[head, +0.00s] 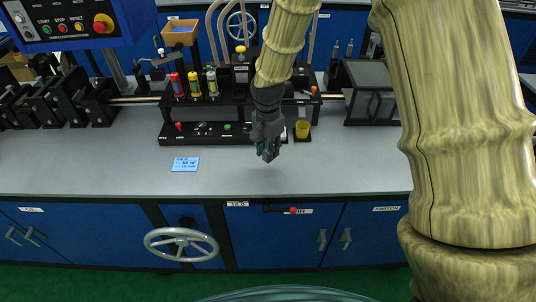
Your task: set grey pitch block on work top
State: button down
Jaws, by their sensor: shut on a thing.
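My gripper (267,150) hangs fingers-down over the middle of the grey work top (110,165), in front of the black rack. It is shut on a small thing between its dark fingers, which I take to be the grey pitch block. The fingers hide most of it, and its shape and edges are too small to make out. I cannot tell whether it touches the work top or is a little above it.
The black rack (205,134) holds coloured cylinders behind my gripper. A blue label card (185,164) lies to the left. A dark box (373,106) stands back right. The front strip of work top is clear.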

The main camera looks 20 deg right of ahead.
jog(key=shift+f+p, duration=0.7)
jog(key=shift+f, duration=1)
jog(key=shift+f, duration=0.1)
jog(key=c, duration=1.2)
grip_release()
jog(key=shift+r+b, duration=1.55)
jog(key=shift+r, duration=4.55)
